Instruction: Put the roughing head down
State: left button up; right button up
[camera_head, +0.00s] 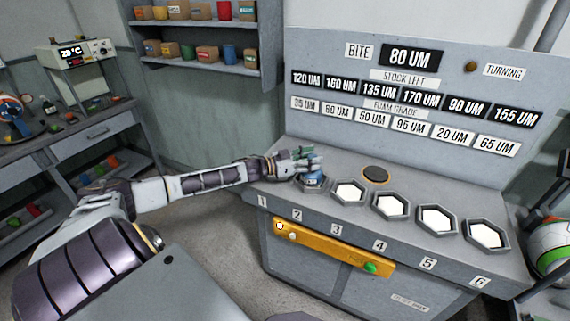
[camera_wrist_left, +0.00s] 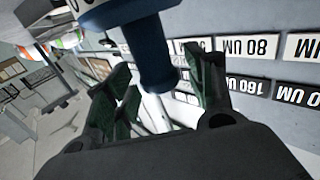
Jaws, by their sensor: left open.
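The roughing head, a blue piece with a pale band, is at the leftmost hexagonal socket (camera_head: 298,188) on the console in the head view. In the left wrist view the roughing head (camera_wrist_left: 154,58) shows its dark blue stem between my fingers. My left gripper (camera_head: 304,163) is at the top of the roughing head. In the left wrist view its green-padded jaws (camera_wrist_left: 165,88) stand open on either side of the stem, with a gap visible. The head's lower part and the socket floor are partly hidden. My right gripper is not in view.
Several more hexagonal sockets with white pads, such as one (camera_head: 349,193), line the console top. A round dark disc (camera_head: 375,174) lies behind them. The sign panel (camera_head: 420,90) rises at the back. A yellow bar (camera_head: 331,246) with a green button is on the front.

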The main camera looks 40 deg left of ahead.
pick_arm(q)
jog(key=shift+v, duration=1)
jog(key=v, duration=0.3)
jog(key=shift+p, duration=0.4)
jog(key=p+v, duration=0.2)
jog(key=v, duration=0.4)
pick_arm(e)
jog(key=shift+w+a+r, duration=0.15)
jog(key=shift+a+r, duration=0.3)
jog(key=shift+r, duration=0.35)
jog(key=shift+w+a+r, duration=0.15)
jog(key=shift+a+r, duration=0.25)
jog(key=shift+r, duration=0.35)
pick_arm(q)
jog(key=shift+s+a, duration=0.1)
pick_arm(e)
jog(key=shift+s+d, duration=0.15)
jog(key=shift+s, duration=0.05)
